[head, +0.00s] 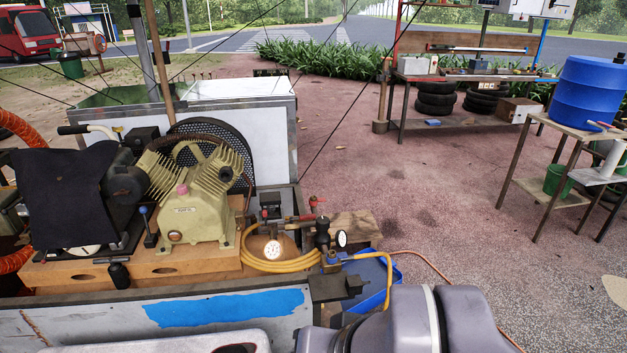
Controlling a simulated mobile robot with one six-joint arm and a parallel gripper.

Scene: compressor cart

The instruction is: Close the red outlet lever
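A small red lever (314,201) stands up on the pipe fittings at the right end of the compressor cart. The fittings are small in this view, so I cannot tell the lever's exact angle. The brass and dark outlet fittings (322,236) carry a white-faced gauge (341,239) on the right, and another round gauge (272,249) sits lower left. A yellow hose (388,285) runs from the fittings downward. My grey arm links fill the bottom centre, well below the lever. I cannot make out my gripper's fingers here.
The tan compressor (197,205) and its black mesh wheel (219,142) stand left of the fittings. A dark block (330,288) sits at the cart's front right corner. A blue tray (371,272) lies beside it. Open paving lies right of the cart, before a workbench (470,77).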

